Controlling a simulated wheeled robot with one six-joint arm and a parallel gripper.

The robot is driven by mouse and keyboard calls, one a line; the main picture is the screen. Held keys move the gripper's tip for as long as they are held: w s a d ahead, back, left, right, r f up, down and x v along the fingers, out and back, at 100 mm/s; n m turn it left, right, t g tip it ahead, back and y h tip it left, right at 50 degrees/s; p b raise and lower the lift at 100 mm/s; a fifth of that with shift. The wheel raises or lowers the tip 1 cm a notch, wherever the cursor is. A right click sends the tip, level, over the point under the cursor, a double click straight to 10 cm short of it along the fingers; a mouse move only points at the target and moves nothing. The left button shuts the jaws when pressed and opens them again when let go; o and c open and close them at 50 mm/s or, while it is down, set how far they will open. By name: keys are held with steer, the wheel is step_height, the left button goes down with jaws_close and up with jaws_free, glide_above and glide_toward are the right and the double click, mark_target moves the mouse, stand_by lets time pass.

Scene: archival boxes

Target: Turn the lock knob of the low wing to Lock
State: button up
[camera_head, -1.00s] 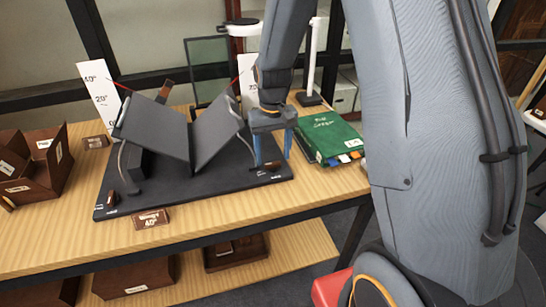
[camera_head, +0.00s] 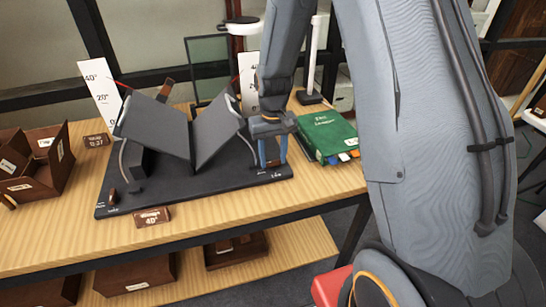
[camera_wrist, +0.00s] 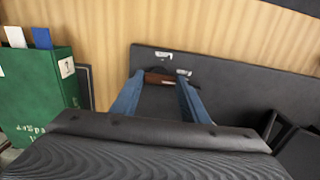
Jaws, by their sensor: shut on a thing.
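A dark book cradle with a left wing (camera_head: 155,127) and a right wing (camera_head: 217,130) stands on a black base board (camera_head: 190,192). A brown lock knob (camera_head: 112,197) is at the board's front left corner, beside small white labels. My gripper (camera_head: 273,162) points down at the front right corner, its blue fingers shut on another brown lock knob. That right lock knob (camera_wrist: 158,79) shows between the fingertips in the wrist view, lying crosswise near two white labels (camera_wrist: 174,63). The label words are too small to read there.
A green book (camera_head: 327,135) lies right of the board, close to my gripper. An angle card (camera_head: 101,92) and open brown boxes (camera_head: 38,168) are at left.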

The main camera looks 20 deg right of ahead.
steer(key=shift+n, duration=0.3)
steer(key=n, duration=0.3)
steer(key=shift+n+p, duration=0.3)
steer(key=shift+p, duration=0.1)
steer(key=n, duration=0.4)
steer(key=shift+r+n+p, duration=0.1)
steer(key=shift+n+p, duration=0.2)
steer(key=shift+p, duration=0.05)
steer(key=n, duration=0.4)
steer(key=shift+n, duration=0.3)
steer(key=shift+n+p, duration=0.4)
steer(key=shift+n, duration=1.8)
steer(key=o, duration=1.1)
steer(key=shift+c, duration=0.2)
